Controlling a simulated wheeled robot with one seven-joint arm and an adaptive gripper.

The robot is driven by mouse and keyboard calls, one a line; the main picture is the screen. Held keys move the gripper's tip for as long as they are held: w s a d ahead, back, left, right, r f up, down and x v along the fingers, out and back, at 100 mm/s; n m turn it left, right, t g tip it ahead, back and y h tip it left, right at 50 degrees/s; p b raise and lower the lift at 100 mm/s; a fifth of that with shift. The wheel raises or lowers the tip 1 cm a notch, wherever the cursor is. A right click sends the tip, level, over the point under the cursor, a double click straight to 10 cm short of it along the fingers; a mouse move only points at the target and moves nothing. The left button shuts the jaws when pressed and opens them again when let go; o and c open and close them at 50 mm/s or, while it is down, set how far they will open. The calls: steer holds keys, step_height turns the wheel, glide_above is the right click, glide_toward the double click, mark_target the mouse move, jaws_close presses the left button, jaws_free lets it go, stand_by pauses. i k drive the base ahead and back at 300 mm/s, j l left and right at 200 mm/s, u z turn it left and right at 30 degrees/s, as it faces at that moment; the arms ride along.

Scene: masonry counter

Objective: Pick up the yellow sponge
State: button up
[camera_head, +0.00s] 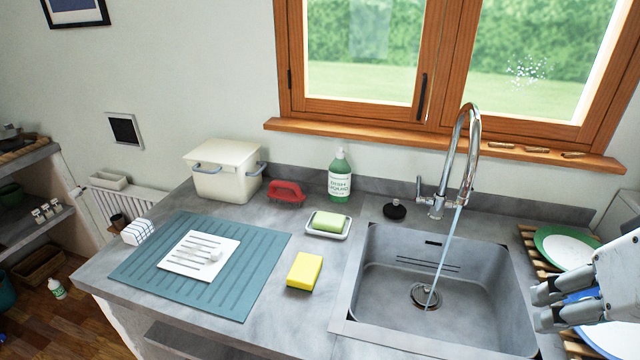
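The yellow sponge (304,271) lies flat on the grey counter (275,306), between the blue-grey drying mat and the sink. My gripper (541,306) is at the right edge of the view, over the dish rack area, far to the right of the sponge with the sink between them. Its two fingers show apart with a gap between them, and I see nothing held. Part of my gripper and arm is cut off by the frame edge.
A sink (440,265) with running water and a tall tap (467,150) stands right of the sponge. Behind the sponge are a pale green bar in a dish (313,232), a green bottle (340,178) and a red brush (287,191). A drying mat (135,268) lies left.

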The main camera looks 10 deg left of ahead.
mark_target(305, 270)
steer(key=u, duration=0.85)
steer(key=i+j+z, duration=0.1)
steer(key=j, duration=0.25)
steer(key=i+j+z, duration=0.1)
steer(key=j, duration=0.2)
steer(key=i+j, duration=0.2)
steer(key=j, duration=0.15)
steer(key=i+j+z, duration=0.15)
steer(key=j, duration=0.2)
steer(key=j+z, duration=0.1)
steer(key=j, duration=0.25)
